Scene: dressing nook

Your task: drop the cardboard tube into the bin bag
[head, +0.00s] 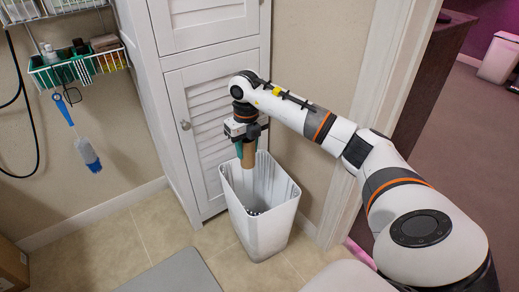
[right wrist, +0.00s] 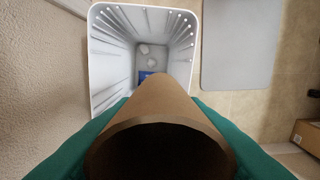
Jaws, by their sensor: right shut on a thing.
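The cardboard tube (head: 248,155) is brown and hollow. My right gripper (head: 246,147) is shut on it, with green fingers on both sides of the tube. The tube hangs roughly upright above the white bin (head: 262,226), over its far part near the cabinet. In the right wrist view the tube (right wrist: 160,112) points down toward the bin's opening, and the bin's rim (right wrist: 96,60) surrounds its far end in the picture. I cannot tell whether the lower end is below the rim. A few pale scraps and something blue lie at the bin's bottom. My left gripper is out of view.
A white louvred cabinet (head: 205,95) stands right behind the bin. A door frame (head: 372,110) is to the right. A grey mat (head: 175,274) lies on the tiles in front. A blue brush (head: 83,145) hangs from a wire rack (head: 80,68) on the left wall.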

